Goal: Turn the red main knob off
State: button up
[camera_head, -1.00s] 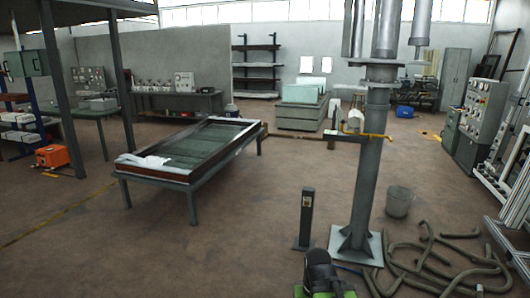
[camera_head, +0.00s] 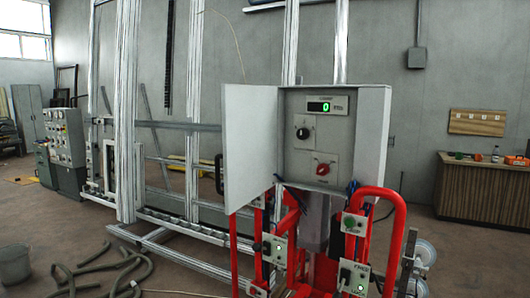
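The red main knob (camera_head: 323,169) sits low on the right of the panel inside an open grey control box (camera_head: 370,140). A black knob (camera_head: 303,133) is above and left of it. A green display (camera_head: 326,106) at the top of the panel reads 0. The box door (camera_head: 250,145) stands open to the left. The red knob looks turned at a slant, but its exact setting is too small to read. My gripper is not in view.
A red tubular frame (camera_head: 397,215) with small switch boxes stands below and in front of the box. Tall aluminium profiles (camera_head: 126,110) rise at left. Hoses (camera_head: 100,275) and a bucket (camera_head: 14,265) lie on the floor at lower left. A wooden cabinet (camera_head: 470,192) stands at right.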

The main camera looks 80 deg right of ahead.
aim_at(322, 170)
jog(key=z, duration=0.1)
jog(key=i, duration=1.3)
jog(key=z, duration=3.4)
